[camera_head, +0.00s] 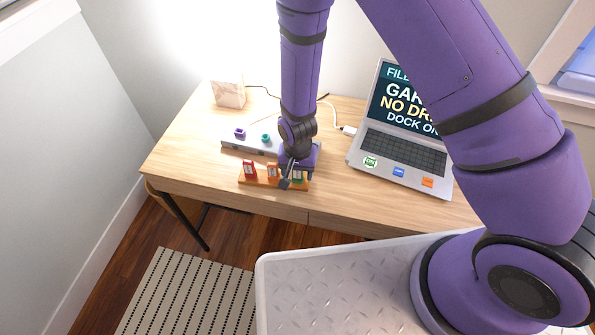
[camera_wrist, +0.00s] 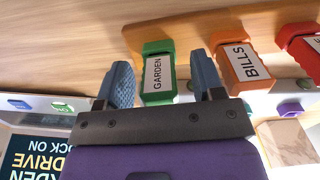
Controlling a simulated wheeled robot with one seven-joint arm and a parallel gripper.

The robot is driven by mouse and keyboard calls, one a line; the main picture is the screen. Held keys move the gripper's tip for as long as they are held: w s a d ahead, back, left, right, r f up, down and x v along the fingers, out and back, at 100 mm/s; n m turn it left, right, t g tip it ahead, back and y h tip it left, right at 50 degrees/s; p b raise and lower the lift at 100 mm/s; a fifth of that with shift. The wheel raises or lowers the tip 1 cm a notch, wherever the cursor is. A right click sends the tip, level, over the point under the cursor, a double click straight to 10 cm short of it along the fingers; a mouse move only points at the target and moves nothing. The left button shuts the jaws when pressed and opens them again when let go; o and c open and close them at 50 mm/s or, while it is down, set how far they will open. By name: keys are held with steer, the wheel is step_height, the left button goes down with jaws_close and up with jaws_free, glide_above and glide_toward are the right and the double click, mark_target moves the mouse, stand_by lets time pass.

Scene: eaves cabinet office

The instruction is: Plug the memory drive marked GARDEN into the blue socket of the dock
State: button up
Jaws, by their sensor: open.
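The green memory drive marked GARDEN (camera_wrist: 157,85) stands in the wooden rack (camera_head: 259,183), between the two fingers of my open gripper (camera_wrist: 162,68). A gap shows on each side of the drive. In the head view, my gripper (camera_head: 291,176) hides most of the green drive. The orange drive marked BILLS (camera_wrist: 241,62) stands beside it, and a red drive (camera_head: 249,169) is at the rack's left end. The grey dock (camera_head: 231,145) lies behind the rack, with a purple socket (camera_head: 240,133) and a teal one (camera_head: 266,139) showing. I cannot see a blue socket; my arm covers part of the dock.
An open laptop (camera_head: 403,152) stands right of the rack, with a white cable plug (camera_head: 348,130) at its left side. A pale block (camera_head: 229,94) stands at the back left of the wooden desk (camera_head: 186,143). The desk's left side is clear.

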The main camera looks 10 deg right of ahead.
steer(key=shift+f, duration=0.2)
steer(key=c, duration=1.1)
steer(key=shift+o, duration=0.2)
steer(key=shift+r, duration=0.15)
